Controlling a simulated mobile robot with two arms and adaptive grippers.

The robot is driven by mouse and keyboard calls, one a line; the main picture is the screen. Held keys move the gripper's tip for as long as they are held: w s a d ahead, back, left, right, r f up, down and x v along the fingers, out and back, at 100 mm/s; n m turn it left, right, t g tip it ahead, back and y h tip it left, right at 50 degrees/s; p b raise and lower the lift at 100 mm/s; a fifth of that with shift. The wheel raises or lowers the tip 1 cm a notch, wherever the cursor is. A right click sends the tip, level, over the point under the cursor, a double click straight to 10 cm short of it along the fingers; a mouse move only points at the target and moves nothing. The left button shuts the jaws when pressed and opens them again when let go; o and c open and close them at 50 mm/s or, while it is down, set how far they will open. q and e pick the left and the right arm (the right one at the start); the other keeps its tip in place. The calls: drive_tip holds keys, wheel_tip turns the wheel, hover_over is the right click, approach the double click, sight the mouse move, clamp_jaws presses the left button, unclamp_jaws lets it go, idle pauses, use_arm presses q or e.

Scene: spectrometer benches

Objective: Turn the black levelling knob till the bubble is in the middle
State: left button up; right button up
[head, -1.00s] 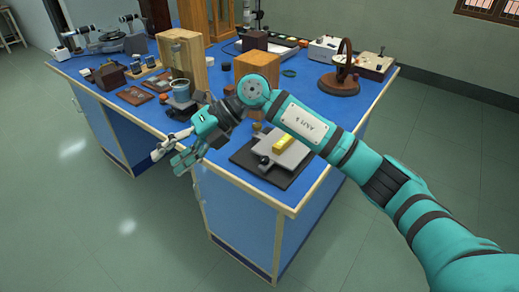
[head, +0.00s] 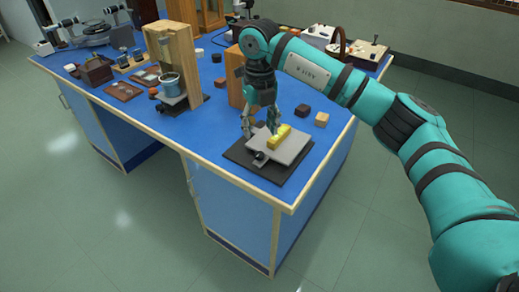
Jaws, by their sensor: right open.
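A small grey plate (head: 294,149) sits on a dark flat base (head: 268,173) near the front corner of the blue-topped bench. A yellow block, seemingly the level (head: 279,137), lies on the plate. Its bubble is too small to make out. A black knob (head: 260,158) shows at the plate's front left edge. My right gripper (head: 259,126) points down over the plate, fingers spread and empty. Its fingertips are close to the back of the plate and the yellow block; I cannot tell whether they touch. My left gripper is out of view.
A wooden stand (head: 171,55) with a blue-rimmed cup (head: 171,83) stands to the left. A wooden box (head: 236,77) is behind my gripper. Small blocks (head: 321,119) lie right of the plate. The bench's front edge is close.

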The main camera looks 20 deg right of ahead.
sight(260, 154)
wheel_tip(260, 154, down, 9)
drive_tip(key=shift+r, duration=0.2)
clamp_jaws()
idle(0.4)
